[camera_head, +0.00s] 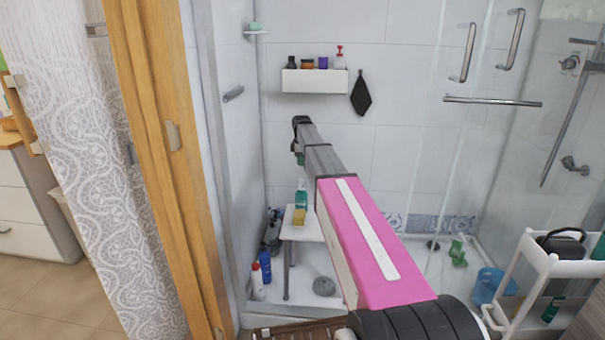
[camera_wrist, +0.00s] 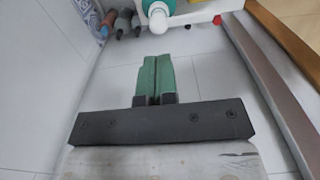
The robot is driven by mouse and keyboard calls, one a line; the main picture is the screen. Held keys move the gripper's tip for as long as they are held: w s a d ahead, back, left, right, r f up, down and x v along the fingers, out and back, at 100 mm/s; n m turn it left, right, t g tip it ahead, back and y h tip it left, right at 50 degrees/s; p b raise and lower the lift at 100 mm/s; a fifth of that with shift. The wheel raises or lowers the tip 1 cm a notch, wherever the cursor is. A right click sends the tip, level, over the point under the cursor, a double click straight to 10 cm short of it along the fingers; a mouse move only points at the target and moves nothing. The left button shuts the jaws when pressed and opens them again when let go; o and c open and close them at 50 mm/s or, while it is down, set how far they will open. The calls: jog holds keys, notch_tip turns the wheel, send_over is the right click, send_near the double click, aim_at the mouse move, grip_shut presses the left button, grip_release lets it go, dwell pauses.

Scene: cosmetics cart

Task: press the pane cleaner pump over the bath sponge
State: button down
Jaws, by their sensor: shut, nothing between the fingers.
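The pane cleaner (camera_head: 301,196), a teal bottle with a white top, stands on a small white stool (camera_head: 312,229) in the shower. The yellow bath sponge (camera_head: 299,217) sits on the stool just in front of it. In the wrist view the bottle's white pump head (camera_wrist: 158,19) shows at the top edge, beyond my fingertips; I cannot make out the sponge there. My gripper (camera_head: 299,160) is above the bottle in the head view, apart from it. Its green fingers (camera_wrist: 154,62) are shut together with nothing between them.
A white wall shelf (camera_head: 314,82) with several bottles and a hanging black cloth (camera_head: 361,93) are behind my arm. Bottles (camera_head: 261,268) and a grey round thing (camera_head: 324,286) lie around the stool's foot. A glass panel with a bar (camera_head: 492,101) is at right.

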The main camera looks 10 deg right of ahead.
notch_tip(320, 180, up, 5)
jog(key=shift+r, duration=0.1)
dwell(0.4)
jog(key=s+f+m, duration=0.5)
jog(key=s+f, duration=0.3)
jog(key=s, duration=0.5)
jog(key=s+f+m, duration=0.5)
jog(key=s+f, duration=0.4)
jog(key=s, duration=0.5)
jog(key=s+a+f+m, duration=0.1)
jog(key=s+f+m, duration=0.4)
jog(key=s, duration=0.9)
notch_tip(320, 180, down, 4)
jog(key=shift+s+r, duration=0.2)
